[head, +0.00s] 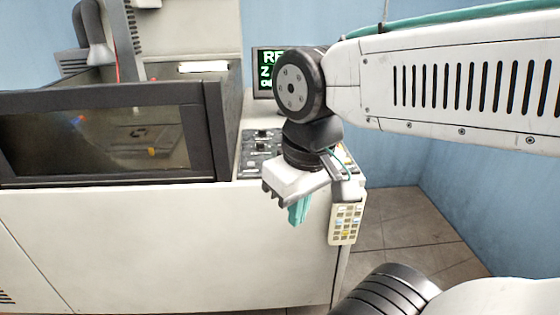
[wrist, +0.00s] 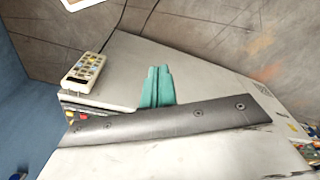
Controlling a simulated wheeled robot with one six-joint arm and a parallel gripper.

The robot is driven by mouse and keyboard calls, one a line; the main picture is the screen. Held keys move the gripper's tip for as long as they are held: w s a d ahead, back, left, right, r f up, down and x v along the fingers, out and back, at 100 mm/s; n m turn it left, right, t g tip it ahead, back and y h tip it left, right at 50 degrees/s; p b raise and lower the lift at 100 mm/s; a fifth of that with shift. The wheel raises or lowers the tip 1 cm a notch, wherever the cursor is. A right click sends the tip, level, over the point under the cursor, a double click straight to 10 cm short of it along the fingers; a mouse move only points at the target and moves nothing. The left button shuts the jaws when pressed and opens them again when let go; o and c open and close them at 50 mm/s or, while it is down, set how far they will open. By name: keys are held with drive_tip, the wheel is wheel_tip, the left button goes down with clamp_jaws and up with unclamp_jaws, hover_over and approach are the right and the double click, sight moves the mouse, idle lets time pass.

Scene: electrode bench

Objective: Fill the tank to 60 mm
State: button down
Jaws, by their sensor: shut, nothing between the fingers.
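The tank (head: 200,130) stands at the left in the head view, a dark-framed box with a window in its front. Its inside is dim, and I cannot read a liquid level. My gripper (head: 298,212) hangs in front of the machine's right end, pointing down, with its teal fingers together and empty. In the wrist view the teal fingers (wrist: 157,88) are shut over the pale machine surface. A control panel (head: 262,145) with dark knobs lies right of the tank, partly hidden by my wrist. A display (head: 266,72) with green text stands behind it, partly covered by my arm.
A keypad pendant (head: 345,222) hangs at the machine's right corner, close to my gripper; it also shows in the wrist view (wrist: 84,70). The white machine front (head: 170,240) lies below the tank. Tiled floor (head: 405,225) is open at the right, before a blue wall.

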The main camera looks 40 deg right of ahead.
drive_tip(key=w+d+t+h, duration=0.1)
drive_tip(key=w+d+h, duration=0.1)
drive_tip(key=w+d, duration=0.4)
drive_tip(key=w+d+f+m+t+h, duration=0.1)
drive_tip(key=w+d, duration=0.5)
drive_tip(key=w, duration=1.1)
drive_tip(key=w+d+f+t+h, duration=0.1)
drive_tip(key=w+d+h, duration=0.3)
drive_tip(key=w, duration=0.7)
drive_tip(key=shift+w+d+f+t, duration=0.2)
drive_tip(key=shift+d+t, duration=0.4)
drive_tip(key=shift+d, duration=0.45)
drive_tip(key=shift+f, duration=0.1)
drive_tip(key=shift+s+f, duration=0.1)
drive_tip(key=shift+f, duration=4.3)
drive_tip(key=shift+f, duration=0.1)
drive_tip(key=shift+f, duration=0.3)
